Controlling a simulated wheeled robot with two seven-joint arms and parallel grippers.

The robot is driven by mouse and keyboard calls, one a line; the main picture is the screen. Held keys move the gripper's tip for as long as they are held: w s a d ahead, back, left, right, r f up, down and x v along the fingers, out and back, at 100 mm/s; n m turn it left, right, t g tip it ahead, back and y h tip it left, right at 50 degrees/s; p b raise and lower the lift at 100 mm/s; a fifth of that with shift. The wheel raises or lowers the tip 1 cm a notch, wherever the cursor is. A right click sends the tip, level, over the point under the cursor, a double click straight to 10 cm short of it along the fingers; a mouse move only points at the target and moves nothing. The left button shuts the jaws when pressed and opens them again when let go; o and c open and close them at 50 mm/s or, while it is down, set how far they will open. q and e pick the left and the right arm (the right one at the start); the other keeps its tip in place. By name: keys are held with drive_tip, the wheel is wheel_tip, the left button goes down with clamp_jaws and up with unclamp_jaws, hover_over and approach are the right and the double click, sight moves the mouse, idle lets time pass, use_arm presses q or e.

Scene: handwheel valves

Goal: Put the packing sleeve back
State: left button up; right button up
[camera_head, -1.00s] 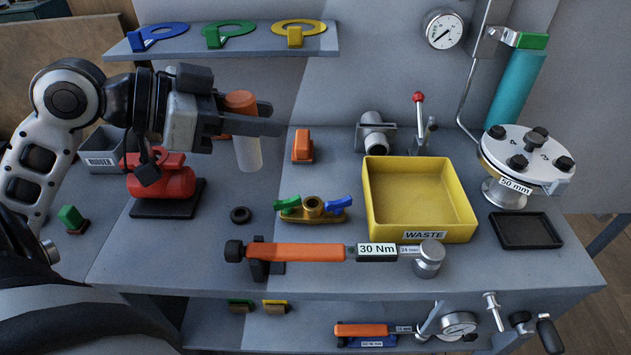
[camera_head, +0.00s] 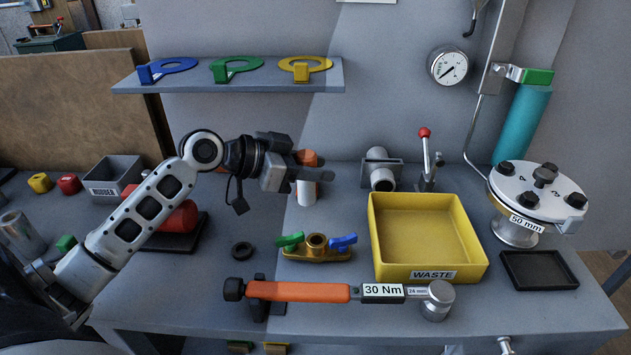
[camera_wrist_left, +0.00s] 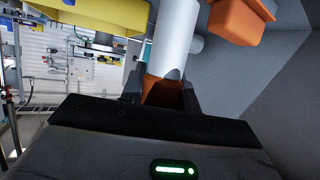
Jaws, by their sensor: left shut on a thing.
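My left gripper (camera_head: 306,172) is shut on the packing sleeve (camera_head: 306,193), a white cylinder with an orange end, over the middle of the bench. The orange end is between the fingers and the white part hangs down below them, roughly upright. In the left wrist view the white part of the sleeve (camera_wrist_left: 175,40) extends away from the fingers. An orange block (camera_wrist_left: 240,20) shows beside it there; in the head view the gripper and sleeve mostly hide it. I cannot tell whether the sleeve's lower end touches the bench. My right gripper is not in view.
A brass valve (camera_head: 316,254) with green and blue handles stands in front of the sleeve. A yellow waste tray (camera_head: 377,262) and a grey pipe fitting (camera_head: 382,180) are to the right. A torque wrench (camera_head: 300,291) lies along the front. A shelf (camera_head: 200,87) is above.

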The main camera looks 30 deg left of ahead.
use_arm(q)
drive_tip(key=shift+w+f, duration=0.2)
drive_tip(key=shift+f, duration=1.65)
drive_tip(key=shift+f, duration=0.2)
drive_tip(key=o, duration=1)
drive_tip(key=shift+r, duration=0.1)
drive_tip(key=shift+r, duration=0.25)
drive_tip(key=v, duration=0.6)
drive_tip(key=shift+s+a+f+b, duration=0.15)
drive_tip(key=shift+f+b, duration=0.05)
drive_tip(key=shift+b, duration=0.15)
drive_tip(key=shift+s+a+r, duration=0.3)
drive_tip(key=shift+s+r, duration=0.05)
drive_tip(key=shift+s, duration=0.05)
